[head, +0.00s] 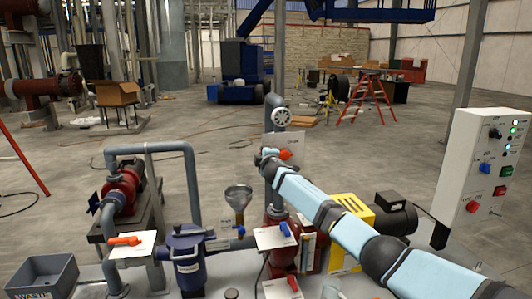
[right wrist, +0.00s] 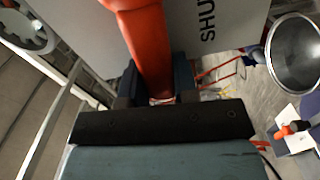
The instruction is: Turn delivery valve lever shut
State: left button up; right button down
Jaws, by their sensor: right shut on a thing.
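The delivery valve lever (head: 286,154) is orange-red and sits on the upright grey pipe in the middle of the head view, in front of a pale placard (head: 297,140). My right gripper (head: 268,156) is at the lever, its arm coming in from the lower right. In the right wrist view the lever (right wrist: 148,45) runs down between the two dark fingers of the right gripper (right wrist: 158,88), which are shut on it. The placard (right wrist: 225,25) there shows the letters "SHU", the rest cut off. The valve body is mostly hidden. My left gripper is not in view.
A white round wheel or gauge (head: 282,117) is just above the lever. A funnel (head: 238,193) stands to the left. Other levers, orange (head: 125,240) and blue (head: 286,229), sit lower. A control box (head: 488,165) is at right, and a waste bin (head: 42,277) at lower left.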

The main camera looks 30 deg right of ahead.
jog(key=shift+f+n, duration=0.5)
jog(key=shift+n, duration=0.3)
jog(key=c, duration=0.9)
grip_release()
jog(key=shift+f, duration=0.1)
jog(key=shift+s+a, duration=0.1)
jog(key=shift+s, duration=0.05)
jog(key=v, duration=1.3)
jog(key=shift+s+b, duration=0.3)
jog(key=shift+b, duration=0.1)
jog(key=shift+f, duration=0.1)
